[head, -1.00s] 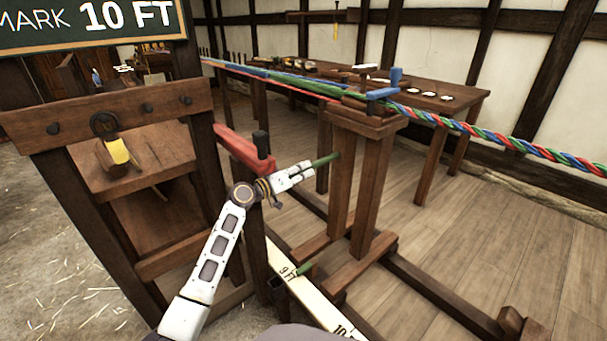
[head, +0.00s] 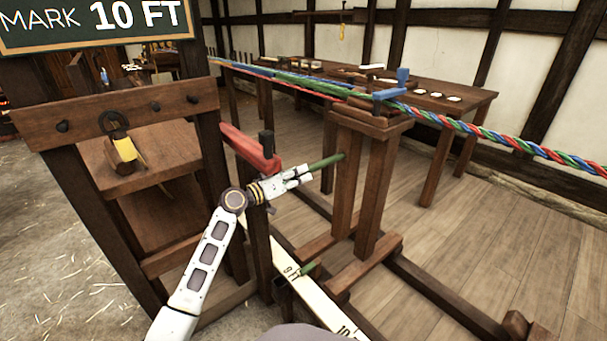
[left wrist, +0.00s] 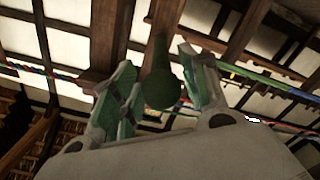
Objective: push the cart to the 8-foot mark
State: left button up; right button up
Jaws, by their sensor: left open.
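The cart (head: 370,190) is a wooden trestle with two posts, a crossed foot and a block top. A green handle (head: 328,161) sticks out from its post toward my left gripper (head: 302,174). My left gripper is open at the handle's near end. In the left wrist view the dark green round handle end (left wrist: 159,88) shows between the two spread fingers (left wrist: 162,82); I cannot tell if they touch it. A green pointer (head: 311,268) at the cart's foot lies beside the 9 FT mark on the white scale board (head: 312,297). The 8-foot mark is not visible.
A sign (head: 95,22) reads MARK 10 FT above a wooden frame (head: 125,115) at left. A red bar (head: 250,147) stands close above my left forearm. A red, green and blue rope (head: 480,133) crosses the cart's top. A long table (head: 470,98) stands behind.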

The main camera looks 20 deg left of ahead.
pick_arm(q)
jog(key=v, duration=0.7)
jog(key=shift+s+a, duration=0.25)
jog(key=shift+s, duration=0.05)
dwell(0.3)
